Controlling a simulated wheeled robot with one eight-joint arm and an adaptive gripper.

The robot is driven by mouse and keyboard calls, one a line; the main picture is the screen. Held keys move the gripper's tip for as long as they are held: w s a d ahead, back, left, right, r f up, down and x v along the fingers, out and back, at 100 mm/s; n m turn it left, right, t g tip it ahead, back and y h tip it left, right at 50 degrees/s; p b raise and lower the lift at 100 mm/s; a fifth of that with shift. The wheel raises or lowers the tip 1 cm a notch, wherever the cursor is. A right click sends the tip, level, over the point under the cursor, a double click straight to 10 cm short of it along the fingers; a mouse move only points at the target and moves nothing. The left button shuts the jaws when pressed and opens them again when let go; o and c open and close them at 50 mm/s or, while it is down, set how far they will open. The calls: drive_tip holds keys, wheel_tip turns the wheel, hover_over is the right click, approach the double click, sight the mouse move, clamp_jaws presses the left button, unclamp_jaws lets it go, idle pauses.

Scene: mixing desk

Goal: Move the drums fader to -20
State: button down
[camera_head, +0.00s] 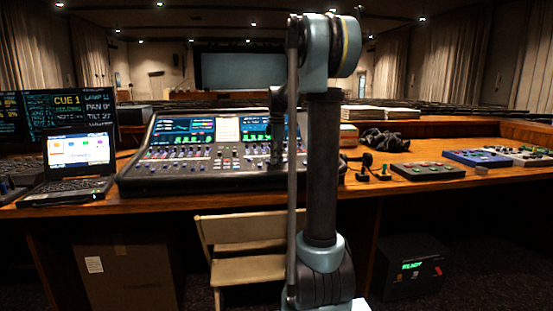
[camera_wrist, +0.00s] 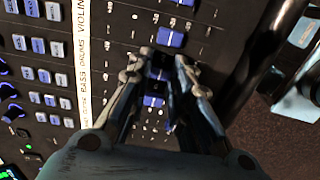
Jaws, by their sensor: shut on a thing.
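The mixing desk (camera_head: 215,150) stands on the wooden table, and my gripper (camera_head: 277,160) reaches down onto its right part, mostly dark and partly behind my arm. In the wrist view, my gripper (camera_wrist: 160,66) is shut on a blue fader cap, the drums fader (camera_wrist: 158,73), which lies roughly in line with the DRUMS label (camera_wrist: 83,66) on the white strip. The fingers cover part of the cap and its slot. The scale value at the cap cannot be read.
Neighbouring blue fader caps sit close on both sides, one above (camera_wrist: 170,38) and one below (camera_wrist: 153,100) in the wrist view. Lit buttons (camera_wrist: 45,75) fill the desk's left there. A laptop (camera_head: 75,160) stands left of the desk; a folding chair (camera_head: 245,250) stands in front.

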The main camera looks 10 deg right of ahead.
drive_tip(key=c, duration=1.4)
unclamp_jaws()
drive_tip(key=shift+c, duration=0.2)
drive_tip(key=shift+r, duration=0.1)
wheel_tip(320, 180, up, 12)
drive_tip(key=s, duration=0.1)
drive_tip(key=shift+s, duration=0.1)
drive_tip(key=s+f+m, duration=0.5)
drive_tip(key=s+f, duration=0.1)
drive_tip(key=s, duration=0.5)
drive_tip(key=s+f+m, duration=0.4)
drive_tip(key=s+f, duration=0.2)
drive_tip(key=s, duration=0.5)
drive_tip(key=s+f+m+t, duration=0.1)
drive_tip(key=s+f+m, duration=0.7)
drive_tip(key=s+f, duration=0.9)
drive_tip(key=shift+d+f+m, duration=0.15)
drive_tip(key=shift+f+m, duration=0.25)
drive_tip(key=shift+f, duration=0.3)
